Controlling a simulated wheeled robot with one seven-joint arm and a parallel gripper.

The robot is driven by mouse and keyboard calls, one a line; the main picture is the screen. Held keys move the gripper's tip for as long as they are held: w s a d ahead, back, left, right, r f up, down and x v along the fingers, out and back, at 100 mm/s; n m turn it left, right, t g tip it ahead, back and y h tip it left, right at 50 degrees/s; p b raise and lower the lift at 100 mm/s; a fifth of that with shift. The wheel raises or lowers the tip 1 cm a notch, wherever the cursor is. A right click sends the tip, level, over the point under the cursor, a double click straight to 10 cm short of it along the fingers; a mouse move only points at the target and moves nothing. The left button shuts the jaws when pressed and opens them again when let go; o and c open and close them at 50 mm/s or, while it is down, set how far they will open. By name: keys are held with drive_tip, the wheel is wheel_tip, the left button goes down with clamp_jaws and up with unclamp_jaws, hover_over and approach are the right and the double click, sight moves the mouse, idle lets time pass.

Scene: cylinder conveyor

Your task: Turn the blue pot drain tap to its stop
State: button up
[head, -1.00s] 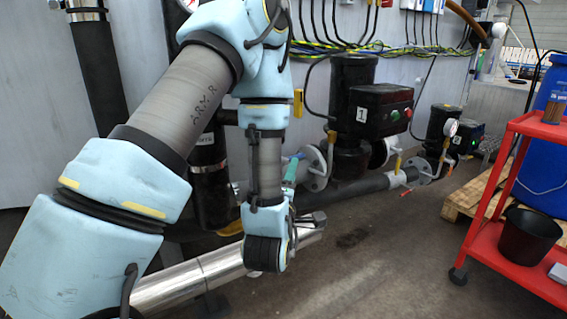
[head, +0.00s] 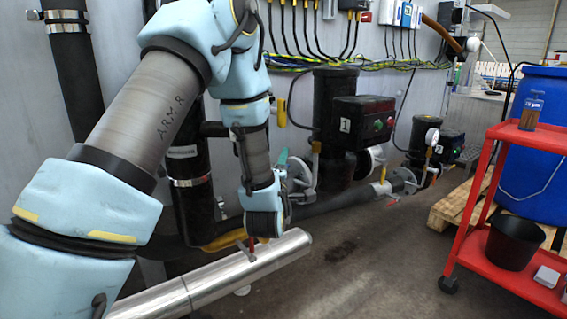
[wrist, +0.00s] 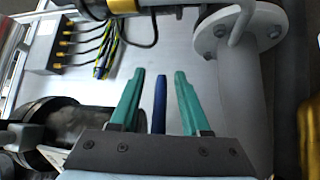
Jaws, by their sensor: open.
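The blue tap handle (wrist: 160,108) shows in the wrist view as a narrow upright bar between the two green fingers of my gripper (wrist: 159,75). The fingers stand one on each side of it, with a visible gap on both sides. My gripper is open. In the head view the green fingers (head: 282,157) point up beside the grey flanged pipe, and I cannot pick out the blue handle there. The tap's body is hidden in both views.
A grey flange (head: 303,177) is close to the right of my gripper, and shows large in the wrist view (wrist: 240,32). A shiny metal pipe (head: 225,275) crosses below. A red trolley (head: 462,245) stands at the right. The floor between is clear.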

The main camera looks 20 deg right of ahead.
drive_tip(key=shift+c, duration=0.4)
clamp_jaws()
idle(1.0)
